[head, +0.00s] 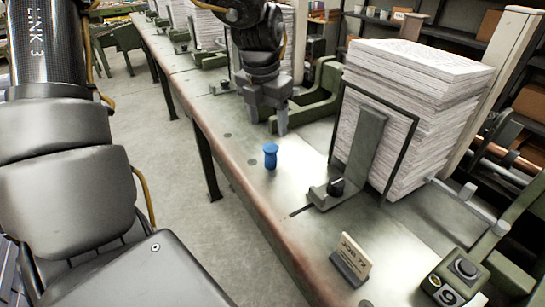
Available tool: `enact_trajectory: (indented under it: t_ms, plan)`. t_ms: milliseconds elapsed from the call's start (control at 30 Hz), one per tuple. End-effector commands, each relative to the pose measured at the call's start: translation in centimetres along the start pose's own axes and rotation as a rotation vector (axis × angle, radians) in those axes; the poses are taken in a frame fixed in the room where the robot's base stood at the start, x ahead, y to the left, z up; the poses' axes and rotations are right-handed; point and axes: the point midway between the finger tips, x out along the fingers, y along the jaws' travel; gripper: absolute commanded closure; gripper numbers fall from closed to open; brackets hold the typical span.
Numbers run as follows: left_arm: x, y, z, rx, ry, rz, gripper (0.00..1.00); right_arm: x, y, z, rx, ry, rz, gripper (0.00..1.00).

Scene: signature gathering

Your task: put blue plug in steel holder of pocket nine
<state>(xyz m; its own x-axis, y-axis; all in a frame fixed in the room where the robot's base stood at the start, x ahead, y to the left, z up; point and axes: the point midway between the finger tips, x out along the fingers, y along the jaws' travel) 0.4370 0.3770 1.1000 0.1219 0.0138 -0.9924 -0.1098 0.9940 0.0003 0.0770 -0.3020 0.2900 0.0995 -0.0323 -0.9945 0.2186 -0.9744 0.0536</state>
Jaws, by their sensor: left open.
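The blue plug (270,157) stands upright on the steel-topped bench (235,151), near its front edge. My left gripper (267,122) points down over the bench, just beyond the plug. Its fingers are apart, and nothing shows between them. It does not touch the plug. A small dark round spot (227,134) lies in the bench top left of the plug; I cannot tell whether it is a holder. My right gripper is not in view.
A tall paper stack (425,75) stands behind a wire frame and upright bracket (366,140), right of the plug. A job card (353,257) and a control box (455,277) sit nearer. Green brackets (318,100) stand behind the gripper. Bare bench surrounds the plug.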

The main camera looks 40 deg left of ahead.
Motion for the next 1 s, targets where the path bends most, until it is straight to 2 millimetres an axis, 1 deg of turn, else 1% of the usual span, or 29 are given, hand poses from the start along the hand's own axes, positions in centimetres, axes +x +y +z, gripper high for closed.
enact_trajectory:
  t_ms: [33, 100, 200, 300, 533, 667, 800, 900, 1000]
  plan:
    - [0.9, 0.0, -0.1, 0.0, 0.007, -0.001, 0.38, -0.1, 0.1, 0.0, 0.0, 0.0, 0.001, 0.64]
    - [2.1, 0.0, -0.1, -0.002, 0.007, -0.001, 0.38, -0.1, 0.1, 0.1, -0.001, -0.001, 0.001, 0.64]
    - [3.5, 0.0, -0.1, 0.0, 0.006, 0.0, 0.38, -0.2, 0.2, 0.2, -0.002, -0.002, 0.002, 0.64]
    - [4.3, 0.0, -0.1, 0.0, 0.004, -0.001, 0.38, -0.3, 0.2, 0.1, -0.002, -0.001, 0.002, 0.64]
    - [4.9, 0.1, -0.1, -0.001, 0.003, 0.0, 0.38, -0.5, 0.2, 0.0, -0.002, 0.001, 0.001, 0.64]
    - [6.7, 0.1, -0.1, -0.002, 0.008, -0.001, 0.38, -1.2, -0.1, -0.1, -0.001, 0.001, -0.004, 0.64]
    - [8.7, 0.2, 0.0, -0.001, 0.005, 0.001, 0.38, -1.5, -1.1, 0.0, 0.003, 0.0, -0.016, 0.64]
    - [9.5, 0.1, 0.0, -0.001, 0.003, 0.0, 0.38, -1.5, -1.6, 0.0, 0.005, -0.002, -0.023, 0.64]
    - [9.7, 0.1, 0.1, -0.001, 0.001, -0.001, 0.38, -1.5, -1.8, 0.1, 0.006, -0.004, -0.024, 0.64]
